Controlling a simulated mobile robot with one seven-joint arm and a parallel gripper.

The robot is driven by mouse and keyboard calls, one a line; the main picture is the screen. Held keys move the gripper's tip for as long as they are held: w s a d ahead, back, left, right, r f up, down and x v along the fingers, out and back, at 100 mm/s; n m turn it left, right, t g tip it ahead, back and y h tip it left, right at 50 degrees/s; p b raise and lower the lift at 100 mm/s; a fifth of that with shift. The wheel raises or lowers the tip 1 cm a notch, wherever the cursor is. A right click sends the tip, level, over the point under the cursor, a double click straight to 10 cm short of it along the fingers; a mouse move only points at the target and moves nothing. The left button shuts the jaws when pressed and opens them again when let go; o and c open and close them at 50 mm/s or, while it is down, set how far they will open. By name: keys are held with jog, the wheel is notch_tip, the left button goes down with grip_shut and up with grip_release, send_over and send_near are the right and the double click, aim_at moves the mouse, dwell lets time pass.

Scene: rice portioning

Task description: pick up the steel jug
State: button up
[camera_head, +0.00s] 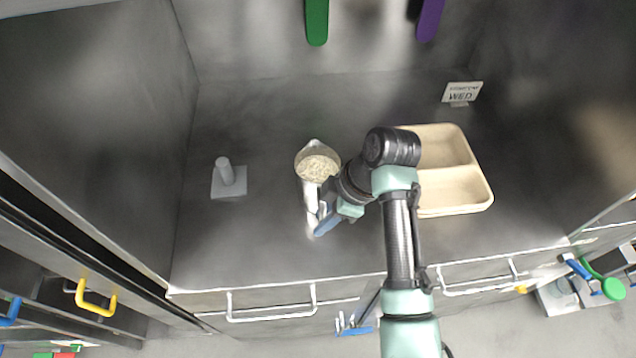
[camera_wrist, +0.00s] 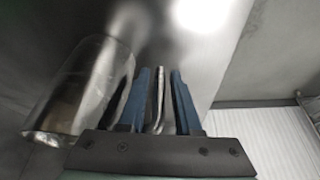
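The steel jug (camera_head: 302,194) stands on the grey worktop with pale rice in it, its spout pointing toward the back. Its body also shows at the left of the wrist view (camera_wrist: 75,92). My gripper (camera_head: 325,218) is at the jug's front right side, low near the worktop. In the wrist view my gripper's two blue fingers (camera_wrist: 161,75) stand on either side of the thin jug handle (camera_wrist: 158,100). Narrow dark gaps show between the handle and the fingers, so they look open around it and not clamped. The jug's lower part is partly hidden.
A beige two-compartment tray (camera_head: 452,192) lies to the right, partly behind my arm. A grey base with an upright peg (camera_head: 228,181) stands at the left. A small sign (camera_head: 460,93) stands at the back right. The worktop between peg and jug is clear.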

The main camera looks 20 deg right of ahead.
jog(key=shift+w+a+f, duration=0.1)
jog(key=shift+a+f, duration=0.05)
jog(key=shift+f, duration=0.3)
jog(key=shift+c, duration=0.2)
grip_shut()
jog(key=shift+r, duration=0.15)
dwell(0.8)
